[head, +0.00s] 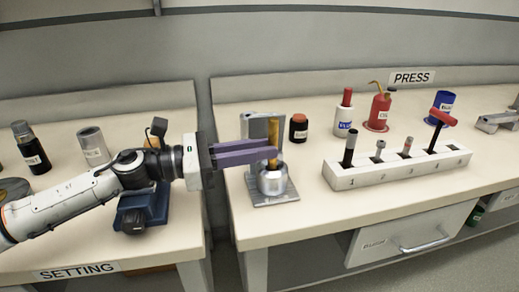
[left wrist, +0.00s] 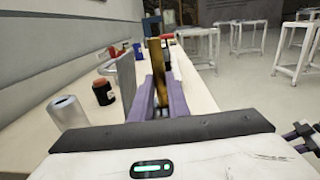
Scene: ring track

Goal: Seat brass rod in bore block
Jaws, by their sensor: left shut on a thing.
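The brass rod (head: 273,130) stands about upright between the purple fingers of my left gripper (head: 270,150), which is shut on it. In the left wrist view the rod (left wrist: 157,62) rises between the fingers (left wrist: 160,98). The bore block (head: 273,184) is a silver round block on a grey base plate with an upright back plate. The gripper reaches in from the left above the block. The rod's lower end shows below the fingers at the block's top; I cannot tell how far it is inside the bore.
A white numbered rack (head: 395,172) with several tools stands to the right. A dark red-capped jar (head: 299,128), a red oil can (head: 380,110) and bottles stand behind. A gap separates the SETTING bench (head: 30,262) from the PRESS bench (head: 310,222).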

